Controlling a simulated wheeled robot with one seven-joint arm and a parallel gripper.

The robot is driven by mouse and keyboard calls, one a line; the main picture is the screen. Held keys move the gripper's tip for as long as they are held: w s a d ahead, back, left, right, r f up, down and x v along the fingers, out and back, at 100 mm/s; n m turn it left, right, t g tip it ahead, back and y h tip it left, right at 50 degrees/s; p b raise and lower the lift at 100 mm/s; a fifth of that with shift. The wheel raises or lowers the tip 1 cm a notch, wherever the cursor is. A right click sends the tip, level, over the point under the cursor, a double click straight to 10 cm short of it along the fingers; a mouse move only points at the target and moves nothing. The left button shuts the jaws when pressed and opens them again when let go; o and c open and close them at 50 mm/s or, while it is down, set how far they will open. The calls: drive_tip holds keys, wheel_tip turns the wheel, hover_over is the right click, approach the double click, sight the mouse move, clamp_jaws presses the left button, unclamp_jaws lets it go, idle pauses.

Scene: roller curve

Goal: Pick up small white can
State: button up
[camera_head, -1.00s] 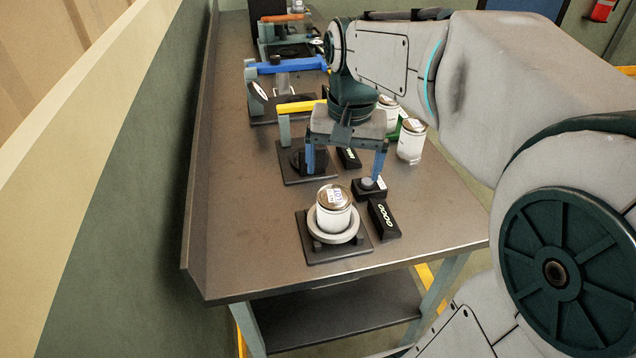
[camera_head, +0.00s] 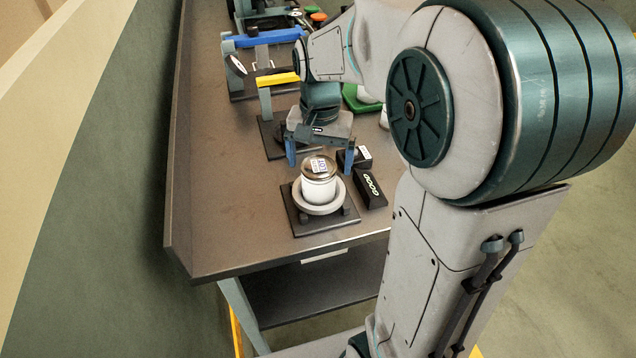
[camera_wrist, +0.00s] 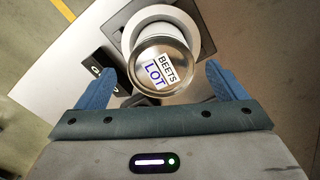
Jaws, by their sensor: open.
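A small white can (camera_head: 319,188) with a metal lid stands upright in a round grey ring holder (camera_head: 322,208) on a black base, near the front of the metal table. My gripper (camera_head: 319,162) is open and empty, just behind and above the can in the head view. I cannot tell how far the fingertips are from the can's sides.
A black block marked "GOOD" (camera_head: 369,188) lies right of the holder, with another small black box (camera_head: 354,157) behind it. Yellow-barred (camera_head: 278,79) and blue-barred (camera_head: 262,39) fixtures stand farther back. A wall runs along the left. The table's front left corner is clear.

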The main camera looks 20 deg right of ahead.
drive_tip(key=shift+a+f, duration=0.1)
drive_tip(key=shift+f, duration=1.85)
drive_tip(key=c, duration=1.3)
drive_tip(key=shift+c, duration=0.7)
drive_tip(key=shift+r, duration=0.15)
